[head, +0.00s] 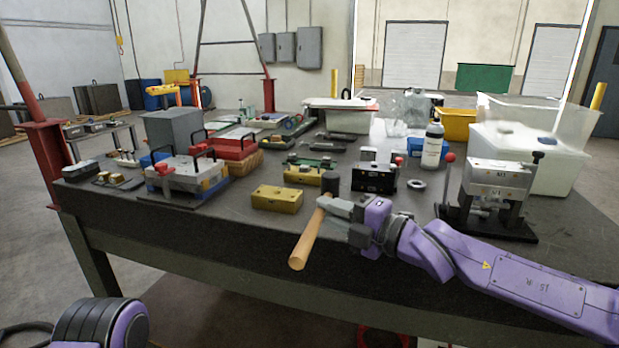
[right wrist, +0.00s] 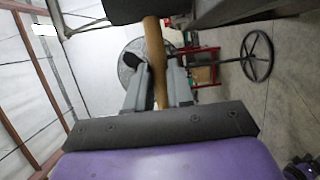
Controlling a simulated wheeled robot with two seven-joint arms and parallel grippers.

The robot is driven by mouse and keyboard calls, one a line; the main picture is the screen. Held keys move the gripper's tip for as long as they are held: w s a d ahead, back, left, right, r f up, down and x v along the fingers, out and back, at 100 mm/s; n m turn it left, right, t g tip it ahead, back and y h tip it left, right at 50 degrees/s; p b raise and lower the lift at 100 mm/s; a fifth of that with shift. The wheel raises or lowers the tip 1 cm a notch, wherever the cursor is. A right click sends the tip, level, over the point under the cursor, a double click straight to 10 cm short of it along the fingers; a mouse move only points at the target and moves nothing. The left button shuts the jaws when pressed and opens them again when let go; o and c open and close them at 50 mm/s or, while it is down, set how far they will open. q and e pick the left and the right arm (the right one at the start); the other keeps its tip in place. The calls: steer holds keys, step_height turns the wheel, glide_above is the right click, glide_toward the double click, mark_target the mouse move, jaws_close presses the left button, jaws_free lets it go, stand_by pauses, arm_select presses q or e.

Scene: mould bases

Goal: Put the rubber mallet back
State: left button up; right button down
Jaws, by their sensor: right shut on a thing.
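The rubber mallet has a pale wooden handle (head: 304,243) and a black head (head: 330,181). My right gripper (head: 328,207) is shut on the handle, close below the head. The handle hangs toward the table's front edge, tilted down to the left. In the right wrist view the handle (right wrist: 155,62) runs between the fingers, with the dark head at the top edge. Whether the head touches the table I cannot tell. My left gripper is out of view; only a purple part of my left arm shows at lower left.
A brass-coloured block (head: 277,199) lies just left of the mallet head. A black block with a red knob (head: 374,179) is to its right, and a metal press (head: 497,188) stands farther right. A white bottle (head: 432,149) is behind. The dark table (head: 225,225) is bare along its front.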

steer(key=s+d+f, duration=0.6)
steer(key=d+f, duration=0.1)
steer(key=f, duration=0.4)
steer(key=s+d+f, duration=0.7)
steer(key=d+f, duration=0.1)
steer(key=f, duration=0.4)
steer(key=shift+s+n, duration=0.3)
steer(key=shift+d, duration=0.15)
